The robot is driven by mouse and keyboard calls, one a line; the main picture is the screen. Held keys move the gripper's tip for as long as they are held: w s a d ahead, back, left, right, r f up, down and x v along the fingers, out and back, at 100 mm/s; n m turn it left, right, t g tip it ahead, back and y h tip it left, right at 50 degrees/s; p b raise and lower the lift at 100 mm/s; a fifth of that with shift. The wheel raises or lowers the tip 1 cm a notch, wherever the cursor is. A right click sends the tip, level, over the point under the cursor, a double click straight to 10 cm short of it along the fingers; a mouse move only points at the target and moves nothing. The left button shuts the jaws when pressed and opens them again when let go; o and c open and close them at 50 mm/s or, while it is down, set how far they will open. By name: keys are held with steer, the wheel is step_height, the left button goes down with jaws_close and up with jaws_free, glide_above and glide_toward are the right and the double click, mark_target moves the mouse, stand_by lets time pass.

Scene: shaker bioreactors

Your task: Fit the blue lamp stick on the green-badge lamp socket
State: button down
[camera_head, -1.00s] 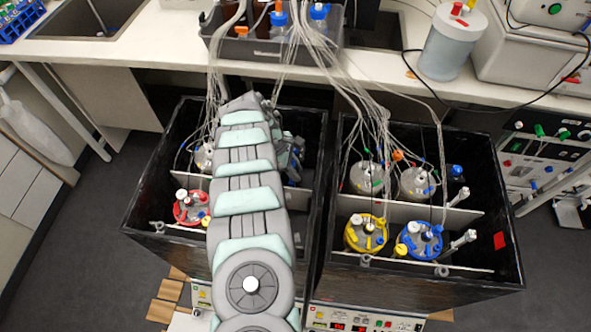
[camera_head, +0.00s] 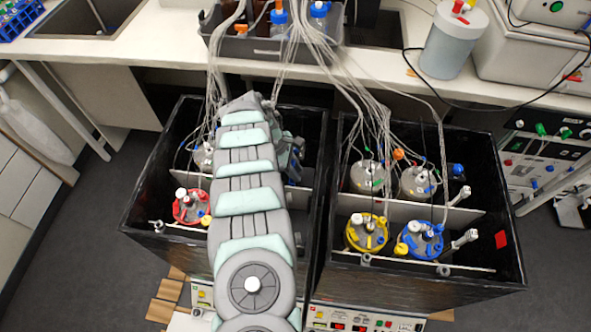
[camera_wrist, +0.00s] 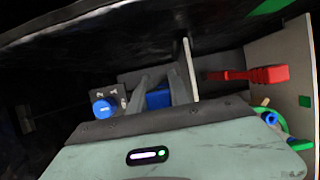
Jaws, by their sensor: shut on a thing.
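In the wrist view my gripper (camera_wrist: 163,88) is shut on a blue piece, which I take to be the blue lamp stick (camera_wrist: 158,98). Only a short part of the stick shows between the two grey fingers; the rest is hidden. A green badge patch (camera_wrist: 268,6) shows on a surface at the top right, and a small green square (camera_wrist: 305,101) is on the pale panel at the right edge. I cannot make out the socket itself. In the head view my arm covers the gripper and the stick, over the left black box (camera_head: 150,205).
In the wrist view a dark block with a blue knob (camera_wrist: 103,108) is left of the fingers. A red stick-like piece (camera_wrist: 250,75) is to the right, beyond a thin pale divider (camera_wrist: 190,68). In the head view a red-capped vessel (camera_head: 190,206) stands beside my arm, with tubes hanging above.

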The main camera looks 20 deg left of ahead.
steer(key=shift+f+b, duration=1.15)
stand_by(1.3)
steer(key=c, duration=1.1)
jaws_free()
steer(key=shift+r, duration=0.15)
steer(key=p+v, duration=0.2)
steer(key=v, duration=0.8)
steer(key=shift+a+r, duration=0.15)
steer(key=shift+r, duration=0.15)
